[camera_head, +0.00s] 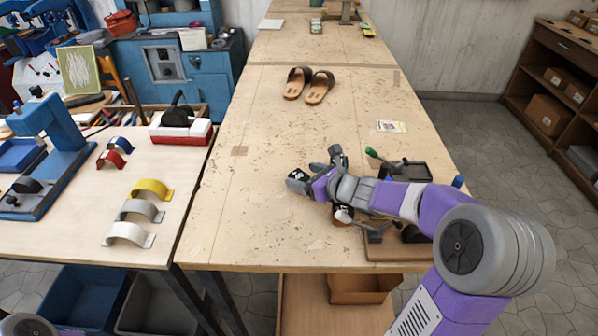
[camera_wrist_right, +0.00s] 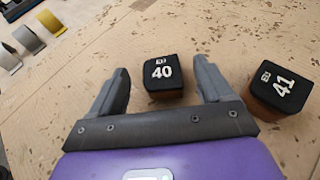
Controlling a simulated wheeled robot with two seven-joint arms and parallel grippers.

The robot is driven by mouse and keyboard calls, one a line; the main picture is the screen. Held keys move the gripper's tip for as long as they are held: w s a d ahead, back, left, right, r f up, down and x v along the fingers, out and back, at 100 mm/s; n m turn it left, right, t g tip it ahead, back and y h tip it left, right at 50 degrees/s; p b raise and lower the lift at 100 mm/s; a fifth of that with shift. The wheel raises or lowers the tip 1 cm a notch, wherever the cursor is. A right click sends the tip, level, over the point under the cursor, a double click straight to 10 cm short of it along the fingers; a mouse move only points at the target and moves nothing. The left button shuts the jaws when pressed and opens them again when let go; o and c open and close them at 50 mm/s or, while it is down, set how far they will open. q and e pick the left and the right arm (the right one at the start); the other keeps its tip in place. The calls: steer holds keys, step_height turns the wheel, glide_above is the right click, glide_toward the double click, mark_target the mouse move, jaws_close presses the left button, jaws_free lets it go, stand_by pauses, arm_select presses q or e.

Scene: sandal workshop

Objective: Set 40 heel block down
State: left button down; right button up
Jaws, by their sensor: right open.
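The 40 heel block (camera_wrist_right: 163,80), black on top with a white "40" and a brown lower part, stands on the wooden bench in the right wrist view. My right gripper (camera_wrist_right: 161,66) is open, with one finger on each side of the block and visible gaps between. In the head view my right gripper (camera_head: 312,174) is low over the bench, and the arm partly hides what is around it. The 41 heel block (camera_wrist_right: 279,87) stands to the right, outside the right finger. My left gripper is out of view.
A pair of sandals (camera_head: 308,85) and a small card (camera_head: 391,126) lie farther back on the bench (camera_head: 240,215). A tool fixture (camera_head: 404,170) is beside my right arm. Coloured arches (camera_head: 140,210) stand on the left table. The bench's left part is clear.

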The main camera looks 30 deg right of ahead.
steer(key=shift+p+v, duration=0.5)
steer(key=shift+v, duration=1.75)
